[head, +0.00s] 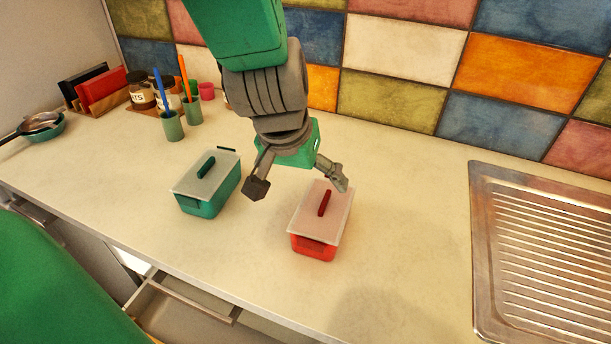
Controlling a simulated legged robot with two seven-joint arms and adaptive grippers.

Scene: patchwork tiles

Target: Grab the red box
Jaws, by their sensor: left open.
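The red box (315,246) stands on the pale countertop, with a whitish lid and a red handle (324,203) on top. My left gripper (298,188) reaches down from the top of the head view. Its fingers are spread wide, with nothing between them. One finger is near the back edge of the red box's lid; I cannot tell whether it touches. The other finger is over the counter between the two boxes. A similar green box (208,188) with a green handle stands to the left. My right gripper does not show.
A metal sink drainer (541,250) lies at the right. Cups with utensils (173,126), jars (141,90) and a rack of red and black items (101,90) stand at the back left. A pan (40,124) sits at far left. A drawer (185,305) below is open.

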